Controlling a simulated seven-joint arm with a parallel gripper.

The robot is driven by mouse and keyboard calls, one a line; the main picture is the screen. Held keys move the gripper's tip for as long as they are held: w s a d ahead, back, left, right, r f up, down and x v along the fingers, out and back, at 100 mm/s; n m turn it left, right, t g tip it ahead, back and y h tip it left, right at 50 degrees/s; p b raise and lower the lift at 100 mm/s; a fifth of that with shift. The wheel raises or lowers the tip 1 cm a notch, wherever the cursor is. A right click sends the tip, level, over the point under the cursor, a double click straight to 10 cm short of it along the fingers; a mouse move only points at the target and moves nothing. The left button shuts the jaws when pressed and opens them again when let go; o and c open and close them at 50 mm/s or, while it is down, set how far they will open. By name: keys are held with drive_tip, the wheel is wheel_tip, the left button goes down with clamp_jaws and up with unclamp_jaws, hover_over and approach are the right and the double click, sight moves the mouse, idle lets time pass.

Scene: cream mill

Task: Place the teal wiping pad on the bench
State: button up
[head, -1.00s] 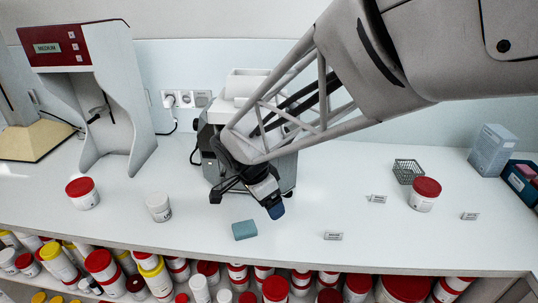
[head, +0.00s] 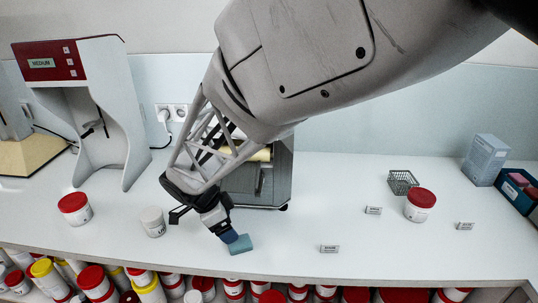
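The teal wiping pad (head: 241,246) is a small block that appears to lie on the white bench (head: 340,205), close to its front edge. My gripper (head: 231,237) points down at the pad from its upper left. Its blue tip overlaps the pad's left and upper part and hides some of it. I cannot tell whether the tip touches the pad or is just above it. I cannot tell from this view whether the fingers are open or shut.
A white tub (head: 152,221) and a red-lidded tub (head: 75,208) stand left of my gripper. A grey machine (head: 270,180) stands behind it. A wire basket (head: 402,182), another red-lidded tub (head: 420,204) and small labels stand at the right. The bench middle is clear.

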sight(239, 241)
drive_tip(key=shift+x, duration=1.3)
drive_tip(key=shift+x, duration=2.6)
drive_tip(key=shift+s+a, duration=0.1)
drive_tip(key=shift+s, duration=0.05)
drive_tip(key=c, duration=1.1)
drive_tip(key=shift+r, duration=0.15)
